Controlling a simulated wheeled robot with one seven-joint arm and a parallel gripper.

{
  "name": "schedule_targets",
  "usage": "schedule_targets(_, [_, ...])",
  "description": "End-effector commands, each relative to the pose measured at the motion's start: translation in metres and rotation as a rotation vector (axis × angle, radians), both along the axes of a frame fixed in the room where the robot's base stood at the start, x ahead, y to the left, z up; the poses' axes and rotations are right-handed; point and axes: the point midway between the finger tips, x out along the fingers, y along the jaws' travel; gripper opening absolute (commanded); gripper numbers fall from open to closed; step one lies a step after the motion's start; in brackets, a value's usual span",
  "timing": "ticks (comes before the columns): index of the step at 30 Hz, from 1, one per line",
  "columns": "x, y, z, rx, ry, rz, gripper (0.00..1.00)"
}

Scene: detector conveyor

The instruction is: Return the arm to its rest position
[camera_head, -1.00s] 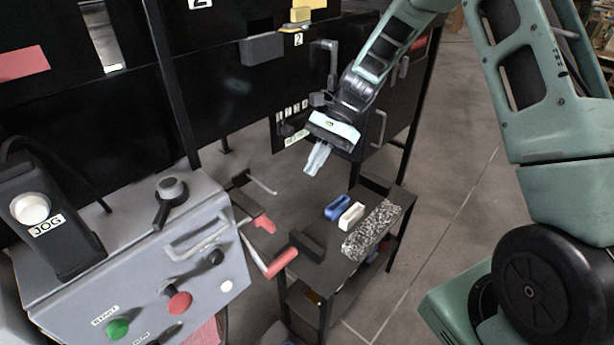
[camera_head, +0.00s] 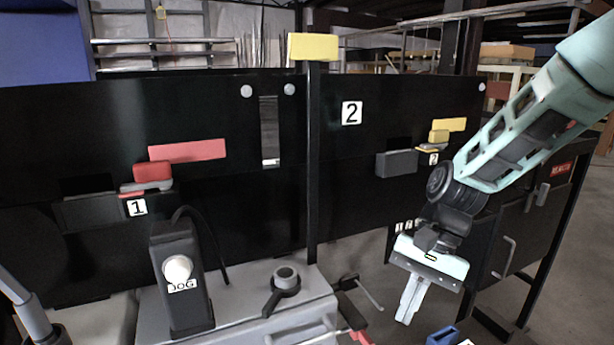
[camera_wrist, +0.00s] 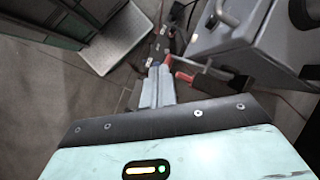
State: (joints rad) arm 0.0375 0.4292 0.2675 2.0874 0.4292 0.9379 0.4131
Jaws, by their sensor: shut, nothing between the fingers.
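My gripper (camera_head: 410,302) is at the end of my pale green arm, at the right of the head view. It points down, its fingers are together, and nothing is between them. In the wrist view, my gripper's fingers (camera_wrist: 157,88) are also together and empty over the floor area.
A grey control console (camera_head: 255,310) with a JOG pendant (camera_head: 180,285) stands at the lower left. The black wall (camera_head: 240,110) carries a red block (camera_head: 153,172) and a yellow block (camera_head: 438,136). A blue piece (camera_head: 441,337) lies at the bottom edge. Grey floor (camera_head: 560,290) is open at right.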

Motion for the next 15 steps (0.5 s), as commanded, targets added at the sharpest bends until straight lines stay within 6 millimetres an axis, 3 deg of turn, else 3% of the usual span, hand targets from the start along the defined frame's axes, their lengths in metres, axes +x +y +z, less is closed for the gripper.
schedule_targets(3, [-0.046, 0.022, 0.016, -0.033, -0.132, 0.255, 0.00])
schedule_targets(9, [-0.117, 0.035, 0.030, -0.074, -0.343, 0.682, 0.00])
schedule_targets(15, [-0.163, 0.032, 0.035, -0.099, -0.496, 1.003, 0.00])
